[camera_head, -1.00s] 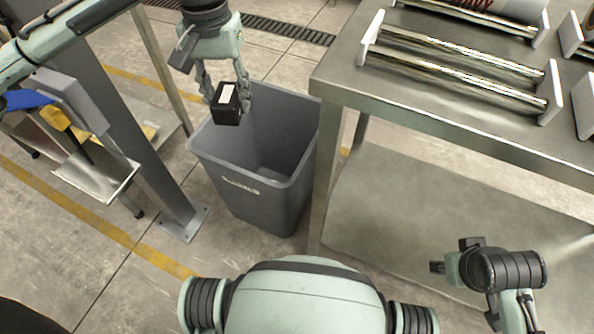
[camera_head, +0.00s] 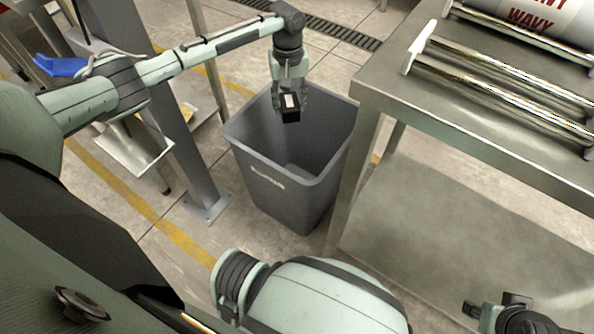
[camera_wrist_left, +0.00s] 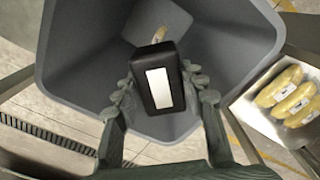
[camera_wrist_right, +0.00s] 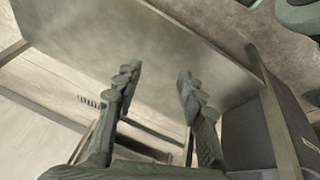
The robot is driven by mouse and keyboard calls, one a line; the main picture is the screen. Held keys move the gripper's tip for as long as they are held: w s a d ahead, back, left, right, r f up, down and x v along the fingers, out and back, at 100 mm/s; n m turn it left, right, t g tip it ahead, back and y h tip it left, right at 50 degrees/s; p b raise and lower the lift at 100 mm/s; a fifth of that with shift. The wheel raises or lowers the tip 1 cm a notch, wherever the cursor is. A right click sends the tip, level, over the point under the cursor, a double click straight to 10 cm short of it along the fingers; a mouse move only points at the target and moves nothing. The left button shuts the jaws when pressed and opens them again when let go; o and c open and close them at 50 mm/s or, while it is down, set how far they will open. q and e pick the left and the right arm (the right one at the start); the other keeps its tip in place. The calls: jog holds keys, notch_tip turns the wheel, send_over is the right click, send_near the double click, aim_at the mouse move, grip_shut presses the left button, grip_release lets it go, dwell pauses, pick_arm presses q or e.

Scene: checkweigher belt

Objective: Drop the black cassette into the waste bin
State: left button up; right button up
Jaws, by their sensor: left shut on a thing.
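The black cassette (camera_head: 290,108) is a small dark box with a white label. My left gripper (camera_head: 291,98) is shut on it and holds it over the mouth of the grey waste bin (camera_head: 285,185). In the left wrist view the cassette (camera_wrist_left: 158,80) sits between the fingers of the left gripper (camera_wrist_left: 160,95), with the bin's inner walls (camera_wrist_left: 85,60) around and below it. My right gripper (camera_wrist_right: 155,85) is open and empty in the right wrist view, by the grey lower shelf of the table.
A steel table (camera_head: 440,110) with chrome rollers stands right of the bin. A grey post (camera_head: 180,150) stands to its left, beside a tray (camera_wrist_left: 262,110) holding yellow packs. A yellow pack (camera_wrist_left: 172,38) lies inside the bin.

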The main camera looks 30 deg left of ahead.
pick_arm(q)
jog(key=shift+f+b, duration=0.9)
jog(key=shift+f, duration=0.05)
jog(key=shift+f+b, duration=0.5)
jog(key=shift+b, duration=0.15)
jog(key=shift+f+b, duration=0.7)
jog(key=shift+b, duration=0.15)
pick_arm(e)
jog(key=w+a+r+n+t+y, duration=0.1)
jog(key=w+a+r+t+y, duration=0.4)
jog(key=w+a+r+t, duration=0.5)
jog(key=shift+w+a+r+n, duration=0.4)
jog(key=shift+w+a+r, duration=0.35)
jog(key=shift+a+r, duration=1.45)
jog(key=shift+d+r, duration=0.45)
jog(key=shift+d, duration=0.05)
pick_arm(q)
jog(key=o, duration=1.3)
